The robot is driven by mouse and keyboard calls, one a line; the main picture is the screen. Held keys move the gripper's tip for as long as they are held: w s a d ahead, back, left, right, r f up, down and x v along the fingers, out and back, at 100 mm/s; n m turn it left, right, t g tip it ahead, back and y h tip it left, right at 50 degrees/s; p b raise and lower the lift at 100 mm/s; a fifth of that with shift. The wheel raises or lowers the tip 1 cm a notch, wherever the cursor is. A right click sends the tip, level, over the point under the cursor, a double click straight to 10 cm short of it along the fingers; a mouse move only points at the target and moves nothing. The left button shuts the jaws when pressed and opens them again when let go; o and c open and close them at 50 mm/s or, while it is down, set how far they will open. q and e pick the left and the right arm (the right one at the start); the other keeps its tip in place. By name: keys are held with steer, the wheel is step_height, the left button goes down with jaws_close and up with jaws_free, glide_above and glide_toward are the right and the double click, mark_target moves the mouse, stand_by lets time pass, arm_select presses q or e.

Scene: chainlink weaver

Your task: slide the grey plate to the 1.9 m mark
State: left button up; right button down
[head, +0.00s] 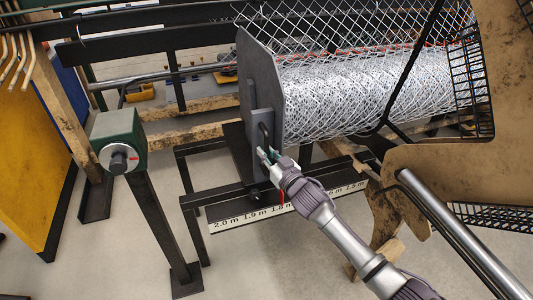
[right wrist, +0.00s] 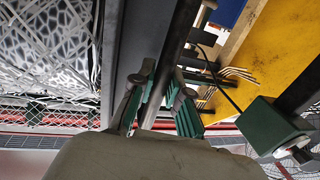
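The grey plate (head: 262,90) stands upright at the left end of the wire mesh roll, with a dark bar handle (head: 263,133) on its near face. The printed scale (head: 285,208) lies below; the plate is above its 1.8 m part, right of the 1.9 m label. My right gripper (head: 268,155) is at the lower part of the handle. In the right wrist view the two green-padded fingers (right wrist: 163,95) lie either side of the dark bar (right wrist: 176,45), seemingly open, with the plate (right wrist: 125,55) to the left. My left gripper is not in view.
The wire mesh roll (head: 355,100) lies right of the plate. A green block on a post (head: 120,140) stands to the left, with a yellow panel (head: 30,150) beyond it. A brown cut-out panel (head: 450,185) and a metal tube stand at the right. Black frame bars run below the plate.

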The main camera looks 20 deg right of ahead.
steer(key=a, duration=1)
steer(key=shift+s+p, duration=0.15)
steer(key=shift+p, duration=0.25)
steer(key=c, duration=1.4)
jaws_free()
steer(key=shift+c, duration=0.2)
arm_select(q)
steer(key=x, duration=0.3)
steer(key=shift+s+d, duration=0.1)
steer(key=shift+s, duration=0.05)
arm_select(e)
steer(key=shift+o, duration=0.2)
steer(key=shift+d, duration=0.1)
steer(key=shift+s, duration=0.15)
steer(key=v, duration=1.1)
steer(key=shift+s+d, duration=0.2)
steer(key=shift+s, duration=0.2)
